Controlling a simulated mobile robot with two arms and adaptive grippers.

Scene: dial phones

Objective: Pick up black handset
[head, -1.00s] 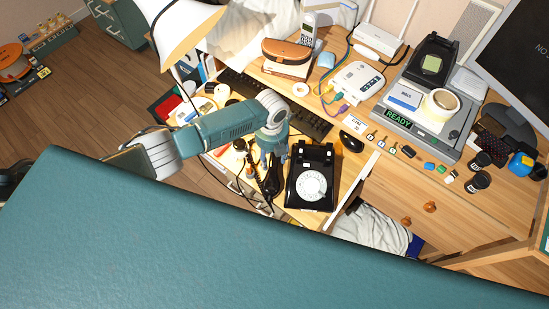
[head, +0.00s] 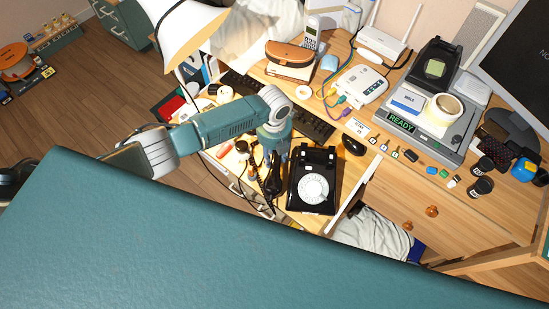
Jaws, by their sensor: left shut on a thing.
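The black rotary phone (head: 314,182) with a white dial stands on the wooden desk, its cradle bare on top. The black handset (head: 271,182) is just left of the phone, with its dark cord beside it. My left gripper (head: 274,160) points down at the handset from above and is shut on it. The fingertips are small and partly hidden by the wrist, so the exact grip point is unclear. I cannot tell whether the handset touches the desk. My right gripper is not in view.
A keyboard (head: 315,124) lies behind the phone, and a black mouse (head: 353,145) is to its right. A grey device with a READY display (head: 401,123) stands farther right. A lamp shade (head: 187,30) hangs at the upper left. Small items crowd the desk left of my gripper.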

